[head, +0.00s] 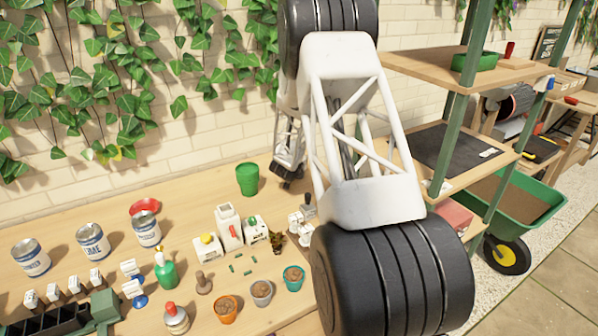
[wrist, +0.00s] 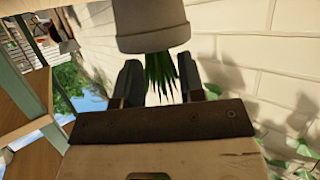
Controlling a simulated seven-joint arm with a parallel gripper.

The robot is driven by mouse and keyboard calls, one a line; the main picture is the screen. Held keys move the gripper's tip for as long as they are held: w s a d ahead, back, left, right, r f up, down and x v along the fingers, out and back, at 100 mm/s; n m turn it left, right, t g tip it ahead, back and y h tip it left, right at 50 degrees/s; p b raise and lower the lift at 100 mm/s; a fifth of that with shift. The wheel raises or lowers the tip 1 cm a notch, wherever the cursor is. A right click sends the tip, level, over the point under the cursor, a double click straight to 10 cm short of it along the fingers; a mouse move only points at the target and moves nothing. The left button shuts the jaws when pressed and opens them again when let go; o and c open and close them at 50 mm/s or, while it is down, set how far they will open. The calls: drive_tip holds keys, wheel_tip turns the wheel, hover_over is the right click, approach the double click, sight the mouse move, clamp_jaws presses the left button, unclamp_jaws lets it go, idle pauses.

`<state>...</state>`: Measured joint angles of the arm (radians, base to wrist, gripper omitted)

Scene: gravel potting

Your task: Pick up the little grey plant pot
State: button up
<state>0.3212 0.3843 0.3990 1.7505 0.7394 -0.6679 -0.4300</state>
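A grey pot (wrist: 152,28) with a thick rim shows at the top of the wrist view, cut off by the frame edge. Narrow green leaves (wrist: 158,76) hang below its rim in that picture. My gripper (wrist: 162,85) has its two dark fingers apart, one on each side of the leaves; I see no contact with the pot. In the head view my gripper (head: 288,180) is low over the bench, partly hidden by my arm. A small grey pot with brown filling (head: 261,293) stands at the bench front; I cannot tell whether both views show the same pot.
An orange pot (head: 226,309) and a teal pot (head: 293,278) flank the small grey pot. A tall green pot (head: 248,179) stands near the wall. Tins, bottles and boxes crowd the bench (head: 75,212). Shelves (head: 455,66) rise on the right. The brick wall is close behind.

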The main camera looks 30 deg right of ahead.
drive_tip(key=shift+w+d, duration=0.15)
drive_tip(key=shift+w, duration=0.05)
drive_tip(key=shift+f, duration=0.1)
idle(0.4)
clamp_jaws()
